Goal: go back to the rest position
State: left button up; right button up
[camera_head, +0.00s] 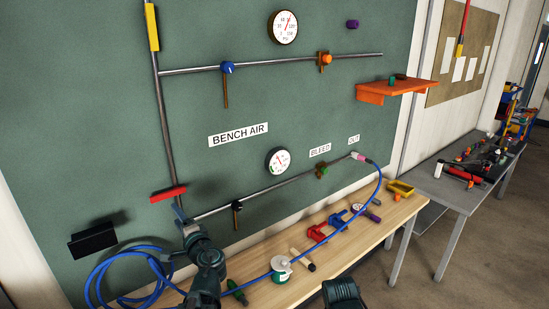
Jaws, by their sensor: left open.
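My left gripper (179,212) is open and small in view, at the lower left, in front of the green wall panel (110,130). It is just below a red lever handle (168,193) at the lower end of the upright pipe. Whether it touches the handle or the pipe I cannot tell. I see nothing held in it. A dark part of my right arm shows at the bottom edge, but my right gripper is not visible.
A wooden bench (335,265) below the panel carries a white-and-green canister (281,268), red clamps (318,233) and a yellow tray (400,190). A blue hose (376,190) arches over it and coils at lower left. An orange shelf (400,88) juts out at right.

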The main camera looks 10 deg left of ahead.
pick_arm(q)
jog(key=s+d+f+n+g+h+b, duration=0.2)
jog(key=d+f+n+g+h+b, duration=0.15)
jog(key=d+f, duration=0.65)
jog(key=s+d+f+n+g+h+b, duration=0.25)
jog(key=d+f+b, duration=0.3)
jog(key=f, duration=0.85)
jog(key=s+d+f+g+h+b, duration=0.1)
jog(key=s+d+f+g+h, duration=0.1)
jog(key=s+d+f, duration=0.2)
jog(key=s+d+f+m+g+h+b, duration=0.1)
jog(key=s+d+f+g+h+b, duration=0.1)
jog(key=d, duration=0.7)
jog(key=s+d+f+g+h+b, duration=0.1)
jog(key=s+d+f+h+b, duration=0.1)
jog(key=s+d+f, duration=0.3)
jog(key=d+f, duration=0.1)
jog(key=d, duration=0.1)
jog(key=shift+s+d+m+g+h, duration=0.3)
jog(key=shift+g, duration=0.1)
